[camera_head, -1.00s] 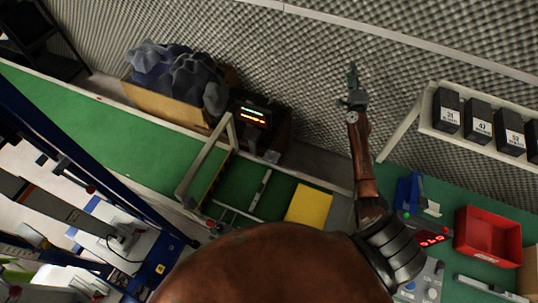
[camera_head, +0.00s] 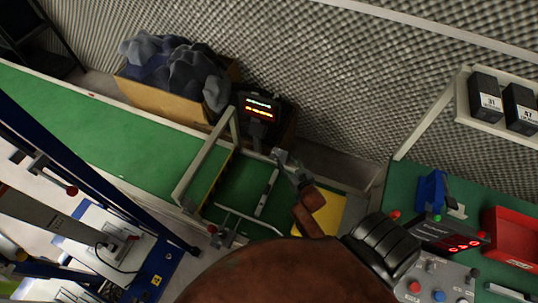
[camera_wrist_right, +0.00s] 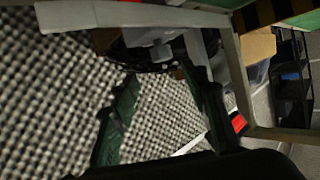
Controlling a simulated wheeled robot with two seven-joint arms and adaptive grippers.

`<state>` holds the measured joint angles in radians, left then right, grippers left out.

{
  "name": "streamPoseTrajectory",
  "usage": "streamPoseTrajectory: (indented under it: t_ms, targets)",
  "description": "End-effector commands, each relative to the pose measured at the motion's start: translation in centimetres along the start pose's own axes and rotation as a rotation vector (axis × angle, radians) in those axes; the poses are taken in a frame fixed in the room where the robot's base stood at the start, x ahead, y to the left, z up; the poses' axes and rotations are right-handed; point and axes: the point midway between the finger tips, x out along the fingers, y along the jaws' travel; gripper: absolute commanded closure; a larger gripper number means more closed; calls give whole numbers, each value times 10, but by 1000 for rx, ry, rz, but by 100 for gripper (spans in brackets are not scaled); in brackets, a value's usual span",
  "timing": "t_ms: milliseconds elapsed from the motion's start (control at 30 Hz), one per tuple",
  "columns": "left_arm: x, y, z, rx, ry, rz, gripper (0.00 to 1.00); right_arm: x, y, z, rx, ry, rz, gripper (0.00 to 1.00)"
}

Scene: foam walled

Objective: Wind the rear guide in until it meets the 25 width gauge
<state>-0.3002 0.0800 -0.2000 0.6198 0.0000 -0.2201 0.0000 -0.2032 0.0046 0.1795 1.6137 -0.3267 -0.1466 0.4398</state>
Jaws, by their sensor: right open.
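My right gripper (camera_head: 282,158) is open and empty. It is above the far side of the green belt, near the lit display. In the right wrist view its two dark fingers stand apart (camera_wrist_right: 158,75), with foam wall between them. A pale straight bar (camera_head: 268,192) lies along the belt below the gripper, perhaps the rear guide. A second bar (camera_head: 248,219) lies nearer, beside a small mechanism with a red knob (camera_head: 212,229). Gauge blocks (camera_head: 486,99) stand on a wall shelf; one reads 31. I cannot make out a 25 gauge. My left gripper is out of view.
A pale gate frame (camera_head: 186,180) spans the belt (camera_head: 95,125). A yellow sheet (camera_head: 330,212), a red bin (camera_head: 512,238) and a control panel (camera_head: 438,280) are at right.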

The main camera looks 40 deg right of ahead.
Motion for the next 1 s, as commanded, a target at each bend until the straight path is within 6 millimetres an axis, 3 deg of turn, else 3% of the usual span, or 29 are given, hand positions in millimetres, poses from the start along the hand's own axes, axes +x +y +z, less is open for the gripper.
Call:
streamPoseTrajectory:
  t_ms: [500,900,1000]
  targets:
    - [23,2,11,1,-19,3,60,67,-3,2,-23,-2,-2,59]
    - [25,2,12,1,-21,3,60,76,-3,0,-21,-1,-2,59]
    - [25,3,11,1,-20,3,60,76,-3,0,-21,-1,-2,64]
